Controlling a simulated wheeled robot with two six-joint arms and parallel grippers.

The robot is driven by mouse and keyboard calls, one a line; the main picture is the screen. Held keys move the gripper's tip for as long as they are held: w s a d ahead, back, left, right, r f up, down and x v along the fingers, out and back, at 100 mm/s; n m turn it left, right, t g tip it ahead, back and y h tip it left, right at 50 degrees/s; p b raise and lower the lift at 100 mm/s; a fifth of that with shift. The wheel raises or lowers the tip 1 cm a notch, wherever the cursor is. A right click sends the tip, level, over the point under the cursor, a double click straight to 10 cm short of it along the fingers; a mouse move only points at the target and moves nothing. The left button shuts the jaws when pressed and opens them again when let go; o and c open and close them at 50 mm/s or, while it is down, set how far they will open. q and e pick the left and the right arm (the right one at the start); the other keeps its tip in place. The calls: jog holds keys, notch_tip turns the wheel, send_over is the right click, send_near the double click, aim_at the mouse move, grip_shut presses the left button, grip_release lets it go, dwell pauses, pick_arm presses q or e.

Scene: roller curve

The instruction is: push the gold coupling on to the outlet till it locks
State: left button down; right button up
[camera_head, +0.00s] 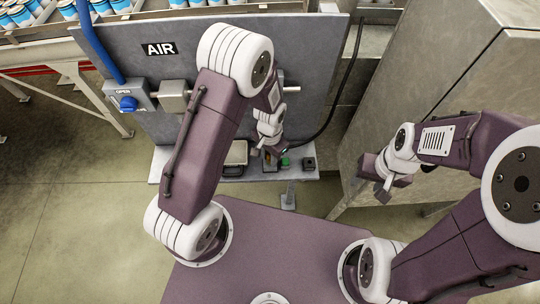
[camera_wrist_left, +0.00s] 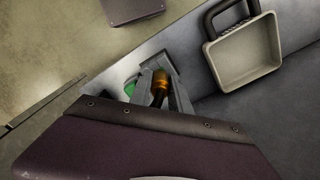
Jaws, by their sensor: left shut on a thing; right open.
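The gold coupling (camera_wrist_left: 160,86) is between the fingers of my left gripper (camera_wrist_left: 161,92) in the left wrist view. A dark part, perhaps hose, shows beside it. In the head view my left gripper (camera_head: 271,148) is low over the shelf in front of the panel, and the coupling is too small to make out clearly. A metal pipe end (camera_head: 291,89) sticks out right of my left arm on the panel; I cannot tell whether it is the outlet, as my arm hides the panel's middle. My right gripper (camera_head: 382,189) is open and empty at the right, away from the panel.
The grey panel (camera_head: 140,82) carries an AIR sign (camera_head: 160,48) and a blue valve handle (camera_head: 128,104). On the shelf (camera_head: 225,176) stand a beige open container (camera_head: 236,153) and a green item (camera_head: 285,162). A black hose (camera_head: 337,100) hangs right. A metal cabinet (camera_head: 425,75) stands far right.

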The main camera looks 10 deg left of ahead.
pick_arm(q)
jog(key=c, duration=1.1)
grip_release()
jog(key=shift+c, duration=0.2)
notch_tip(320, 180, up, 9)
jog(key=shift+b, duration=0.5)
